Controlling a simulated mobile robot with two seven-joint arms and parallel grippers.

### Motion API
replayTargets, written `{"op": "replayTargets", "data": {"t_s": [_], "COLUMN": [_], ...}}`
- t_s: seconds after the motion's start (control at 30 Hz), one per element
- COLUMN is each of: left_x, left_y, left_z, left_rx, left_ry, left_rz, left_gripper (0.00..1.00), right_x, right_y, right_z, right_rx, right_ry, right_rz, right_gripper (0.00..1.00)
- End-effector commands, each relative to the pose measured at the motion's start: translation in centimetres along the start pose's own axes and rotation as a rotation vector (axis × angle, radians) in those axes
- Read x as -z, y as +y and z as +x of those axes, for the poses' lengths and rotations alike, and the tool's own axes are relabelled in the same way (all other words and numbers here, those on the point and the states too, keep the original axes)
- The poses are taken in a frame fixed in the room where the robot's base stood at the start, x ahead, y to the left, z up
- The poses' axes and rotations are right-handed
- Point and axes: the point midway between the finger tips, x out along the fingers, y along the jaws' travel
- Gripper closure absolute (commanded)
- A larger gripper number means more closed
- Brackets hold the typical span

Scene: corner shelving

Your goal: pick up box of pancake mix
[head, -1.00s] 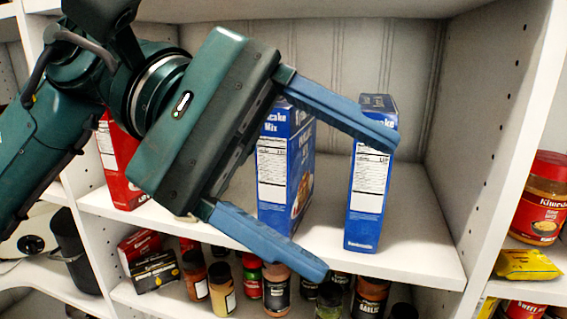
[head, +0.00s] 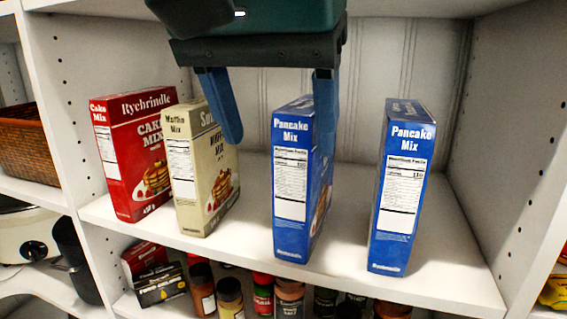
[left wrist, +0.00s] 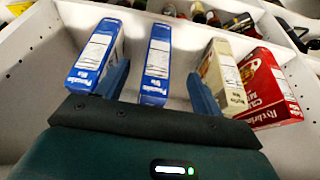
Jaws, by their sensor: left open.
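Two blue pancake mix boxes stand upright on the middle shelf. The left one (head: 292,190) is near the shelf's middle, and the right one (head: 402,190) is apart from it to the right. My left gripper (head: 275,120) is open above the shelf, fingers pointing down. One finger is beside the left blue box's upper part, and the other is near the muffin mix box. In the left wrist view, my left gripper (left wrist: 160,90) has the nearer blue box (left wrist: 157,62) between its fingers, and the other blue box (left wrist: 97,55) lies outside them. My right gripper is not in view.
A beige muffin mix box (head: 203,175) and a red cake mix box (head: 133,160) stand left of the blue boxes. Several spice jars (head: 263,293) fill the shelf below. A side wall (head: 500,130) bounds the right. Free shelf lies between the blue boxes.

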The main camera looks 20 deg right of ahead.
Motion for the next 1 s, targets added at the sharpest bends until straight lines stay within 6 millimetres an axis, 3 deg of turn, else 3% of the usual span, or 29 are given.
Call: {"op": "replayTargets", "data": {"t_s": [0.1, 0.4, 0.7, 1.0], "left_x": [2.0, 4.2, 4.0, 4.0], "left_y": [0.0, 0.1, 0.0, 0.0], "left_z": [0.6, 1.6, 6.3, 6.7], "left_rx": [-0.001, -0.002, -0.001, -0.002], "left_ry": [-0.001, 0.000, -0.001, 0.001], "left_rz": [-0.002, -0.001, 0.000, -0.001], "left_gripper": [0.33, 0.33, 0.33, 0.33], "right_x": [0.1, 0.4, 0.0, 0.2], "right_y": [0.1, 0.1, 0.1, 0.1], "right_z": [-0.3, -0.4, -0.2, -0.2], "right_rx": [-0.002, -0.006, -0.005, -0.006], "right_ry": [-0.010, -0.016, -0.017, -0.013], "right_rz": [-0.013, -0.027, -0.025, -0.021], "right_gripper": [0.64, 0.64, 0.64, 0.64]}}
